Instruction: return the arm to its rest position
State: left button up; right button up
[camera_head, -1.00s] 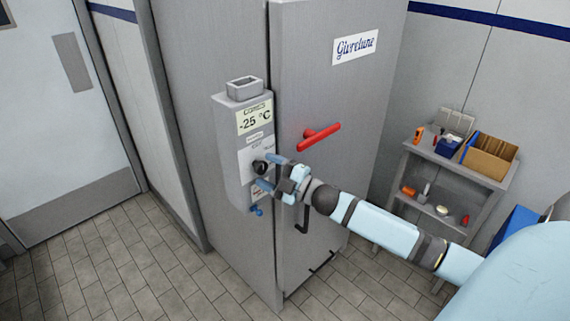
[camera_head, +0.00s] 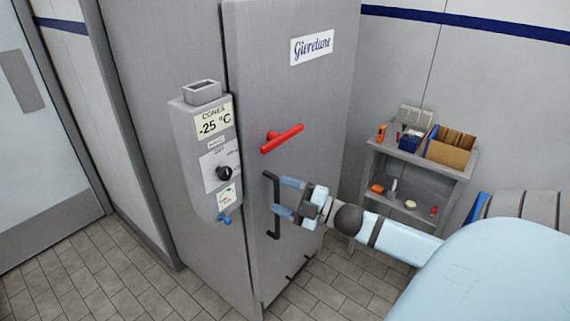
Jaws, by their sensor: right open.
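My right gripper (camera_head: 282,197) is open, with its two blue fingers pointing left. It shows in front of the freezer door, close to the black vertical handle (camera_head: 275,232); I cannot tell whether it touches the handle. My right arm (camera_head: 400,241) comes in from the lower right. The grey control box (camera_head: 190,150) on the freezer's left part shows -25 °C, with a black knob (camera_head: 223,173) and a small blue tap (camera_head: 224,219). The gripper is right of the knob and apart from it. My left gripper is out of view.
The grey freezer door (camera_head: 325,110) carries a red lever (camera_head: 283,138). A grey shelf (camera_head: 455,177) with a cardboard box (camera_head: 449,147) and small items stands at the right. A white door (camera_head: 40,150) is at the left. The tiled floor (camera_head: 90,275) is clear at lower left.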

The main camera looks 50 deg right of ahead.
dwell(0.5)
jog(key=s+a+f+m+g+h+p, duration=0.1)
jog(key=s+a+f+m+g+h, duration=0.15)
jog(key=a+f+m, duration=0.4)
jog(key=s+a+f+m+g+h+p, duration=0.1)
jog(key=s+a+f+m+h+p, duration=0.2)
jog(key=f, duration=0.7)
jog(key=s+a+f+m+g, duration=0.2)
jog(key=s+a+f, duration=0.1)
jog(key=a, duration=0.4)
jog(key=s+a+f+m+g, duration=0.2)
jog(key=s+a+f+m, duration=0.1)
jog(key=a, duration=0.4)
jog(key=shift+s+f, duration=0.45)
jog(key=shift+s, duration=0.8)
jog(key=shift+d+y, duration=0.1)
jog(key=shift+y, duration=0.15)
